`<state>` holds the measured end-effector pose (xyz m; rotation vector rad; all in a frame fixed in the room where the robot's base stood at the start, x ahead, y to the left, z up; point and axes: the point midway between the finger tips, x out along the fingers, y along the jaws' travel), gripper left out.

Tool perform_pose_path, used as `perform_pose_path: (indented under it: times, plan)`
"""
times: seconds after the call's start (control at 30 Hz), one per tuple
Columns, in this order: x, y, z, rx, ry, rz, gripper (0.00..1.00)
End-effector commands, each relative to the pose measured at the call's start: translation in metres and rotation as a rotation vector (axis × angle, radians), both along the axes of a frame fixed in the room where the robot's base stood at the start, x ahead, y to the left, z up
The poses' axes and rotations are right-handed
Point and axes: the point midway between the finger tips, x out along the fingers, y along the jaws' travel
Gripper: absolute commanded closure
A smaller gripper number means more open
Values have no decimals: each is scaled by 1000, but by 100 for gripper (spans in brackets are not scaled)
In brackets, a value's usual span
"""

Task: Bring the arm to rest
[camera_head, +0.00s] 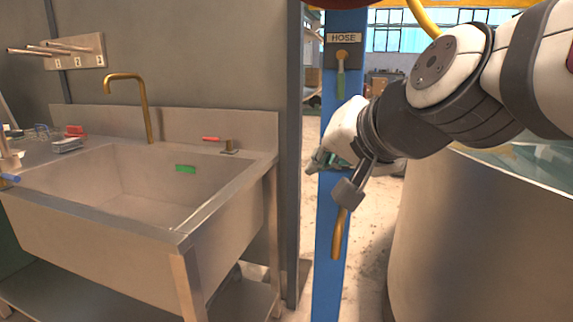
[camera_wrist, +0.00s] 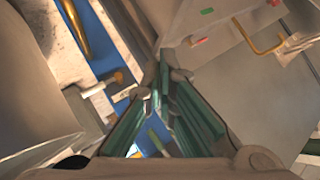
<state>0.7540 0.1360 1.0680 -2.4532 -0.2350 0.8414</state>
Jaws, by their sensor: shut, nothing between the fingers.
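My arm reaches in from the right of the head view, in front of the blue post (camera_head: 328,225). My gripper (camera_head: 316,168) is at its end, pointing left towards the sink. In the wrist view the green-padded fingers of my gripper (camera_wrist: 163,75) come together at their tips, and nothing shows between them. It is apart from the sink and holds nothing.
A metal sink (camera_head: 120,235) with a brass tap (camera_head: 145,105) and a red-handled lever (camera_head: 222,143) stands at left. The post carries a HOSE sign (camera_head: 343,38) and a green-handled valve (camera_head: 341,80). A large metal tank (camera_head: 480,240) stands close at right.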

Motion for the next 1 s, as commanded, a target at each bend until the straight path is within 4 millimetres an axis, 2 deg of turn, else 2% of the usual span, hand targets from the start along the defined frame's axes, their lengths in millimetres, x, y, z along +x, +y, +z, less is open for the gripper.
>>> perform_pose_path:
  times: [0.03, 0.1, 0.2, 0.3, 0.5, 0.67, 1.0]
  plan:
    - [-25, -12, -20, -63, 67, 34, 100]
    - [-60, -28, -49, -153, 173, 82, 100]
    - [-111, -53, -86, -265, 326, 138, 100]
    - [-157, -77, -113, -352, 462, 176, 100]
    - [-232, -114, -147, -465, 686, 221, 100]
    - [-286, -139, -163, -529, 845, 241, 100]
    - [-277, -138, -103, -534, 777, 226, 100]
